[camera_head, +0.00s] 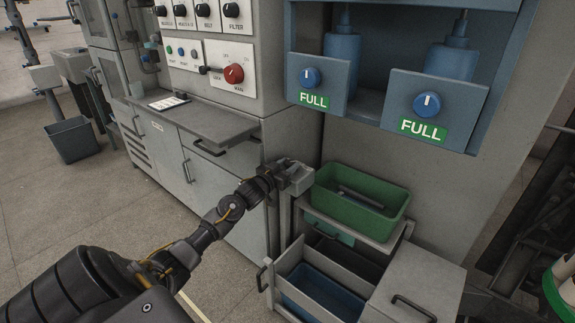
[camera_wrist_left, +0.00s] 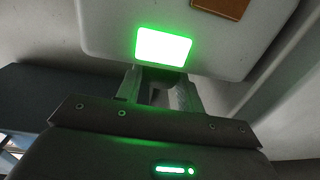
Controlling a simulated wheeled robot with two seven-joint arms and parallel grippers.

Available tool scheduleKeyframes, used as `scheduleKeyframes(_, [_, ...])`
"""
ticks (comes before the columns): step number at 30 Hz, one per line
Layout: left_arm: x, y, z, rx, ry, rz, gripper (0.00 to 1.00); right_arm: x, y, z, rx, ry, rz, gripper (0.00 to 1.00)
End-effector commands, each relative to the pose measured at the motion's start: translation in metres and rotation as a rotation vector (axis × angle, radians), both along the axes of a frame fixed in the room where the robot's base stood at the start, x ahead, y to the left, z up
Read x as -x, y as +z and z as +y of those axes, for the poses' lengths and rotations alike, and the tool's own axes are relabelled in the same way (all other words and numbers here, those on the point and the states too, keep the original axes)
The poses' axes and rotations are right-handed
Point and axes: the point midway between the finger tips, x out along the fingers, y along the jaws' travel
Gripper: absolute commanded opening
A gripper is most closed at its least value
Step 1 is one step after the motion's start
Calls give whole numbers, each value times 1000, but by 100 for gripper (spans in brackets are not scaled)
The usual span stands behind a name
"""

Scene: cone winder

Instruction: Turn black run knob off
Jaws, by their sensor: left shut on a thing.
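My left gripper (camera_head: 292,176) reaches from the left to the grey cabinet's right edge, beside the green bin. In the left wrist view its two fingers (camera_wrist_left: 160,92) are shut on a dark, narrow part (camera_wrist_left: 157,78) that I cannot identify. A pale grey body (camera_wrist_left: 215,50) with a bright green lit rectangle fills the area just beyond. Several black knobs (camera_head: 231,10) sit in a row on the white panels at the top, above a red MAIN knob (camera_head: 233,73). I cannot read a run label on any of them. My right gripper is out of view.
Blue housings with FULL labels (camera_head: 423,130) hang above. A grey shelf (camera_head: 205,122) juts out below the panels.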

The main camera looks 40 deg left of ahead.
Motion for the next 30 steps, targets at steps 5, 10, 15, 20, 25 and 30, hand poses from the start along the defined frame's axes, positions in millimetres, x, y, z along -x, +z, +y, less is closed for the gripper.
scheduleKeyframes(5, [-1,3,-4,8,109,1,15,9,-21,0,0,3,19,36])
scheduleKeyframes(10, [-2,2,-7,10,252,2,15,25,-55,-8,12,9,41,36])
scheduleKeyframes(15, [-3,2,-9,9,397,2,15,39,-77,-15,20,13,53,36])
scheduleKeyframes(20, [-4,0,-11,7,516,4,15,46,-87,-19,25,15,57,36])
scheduleKeyframes(25, [-5,0,-11,5,616,3,15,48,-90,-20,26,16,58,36])
scheduleKeyframes(30, [-5,0,-11,4,682,2,15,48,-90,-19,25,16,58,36])
